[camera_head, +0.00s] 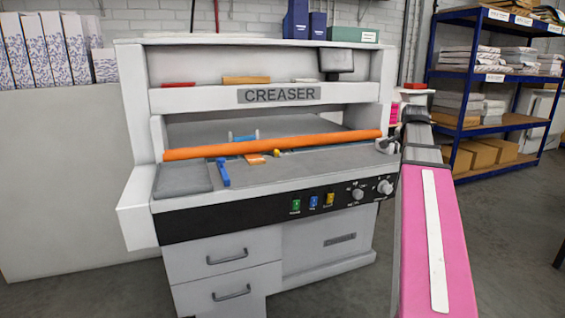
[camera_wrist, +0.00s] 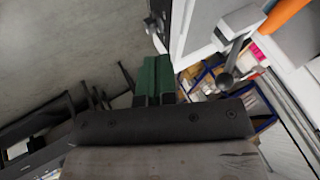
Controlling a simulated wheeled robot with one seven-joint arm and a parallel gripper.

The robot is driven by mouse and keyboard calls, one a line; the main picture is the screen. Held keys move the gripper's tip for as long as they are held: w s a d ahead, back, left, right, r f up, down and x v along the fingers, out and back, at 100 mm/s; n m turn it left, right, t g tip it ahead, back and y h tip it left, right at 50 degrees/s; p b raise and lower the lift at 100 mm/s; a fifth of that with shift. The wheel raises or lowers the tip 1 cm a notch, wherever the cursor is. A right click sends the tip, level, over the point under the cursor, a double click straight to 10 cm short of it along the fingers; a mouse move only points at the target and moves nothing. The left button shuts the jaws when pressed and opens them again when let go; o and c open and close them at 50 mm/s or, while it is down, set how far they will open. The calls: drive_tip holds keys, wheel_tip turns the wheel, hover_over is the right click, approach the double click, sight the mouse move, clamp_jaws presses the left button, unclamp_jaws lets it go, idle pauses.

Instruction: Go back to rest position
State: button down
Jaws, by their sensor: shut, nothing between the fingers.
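My gripper (camera_wrist: 154,62) shows in the wrist view as two dark green fingers side by side, shut with nothing between them. It is in free air beside the white end of the creaser. In the head view my pink arm reaches up the right side, and I cannot make out the fingers there. The creaser (camera_head: 220,99) is a large pale machine in the middle of the head view. A long orange bar (camera_head: 270,145) lies across its front opening. Its end also shows in the wrist view (camera_wrist: 285,14).
A grey lever with a dark knob (camera_wrist: 226,80) sticks out from the machine's side, right of my fingers. Blue shelving (camera_head: 470,73) with paper stacks and boxes stands at the right. White patterned binders (camera_head: 45,48) stand at the left. Grey floor (camera_head: 515,240) is open at the right.

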drive_tip(key=s+a+f+n+g+y, duration=0.1)
drive_tip(key=a+f+n, duration=0.1)
drive_tip(key=a+f, duration=0.45)
drive_tip(key=s+a+f+n+g, duration=0.1)
drive_tip(key=a+f+n, duration=0.15)
drive_tip(key=f, duration=0.65)
drive_tip(key=s+a+f+n+g+y, duration=0.1)
drive_tip(key=s+a+f+n, duration=0.1)
drive_tip(key=a+f, duration=0.45)
drive_tip(key=s+a+f+n+g, duration=0.1)
drive_tip(key=s+a+f+n, duration=0.1)
drive_tip(key=f, duration=0.5)
drive_tip(key=s+a+f+n+g, duration=0.1)
drive_tip(key=s+a+f+n, duration=0.1)
drive_tip(key=s+a+f, duration=0.3)
drive_tip(key=s+a+f+n+g, duration=0.1)
drive_tip(key=s+a+f, duration=0.3)
drive_tip(key=f, duration=0.5)
drive_tip(key=shift+s+n+g+y, duration=0.3)
drive_tip(key=shift+s+n, duration=0.55)
drive_tip(key=shift+s, duration=0.4)
drive_tip(key=shift+f, duration=0.1)
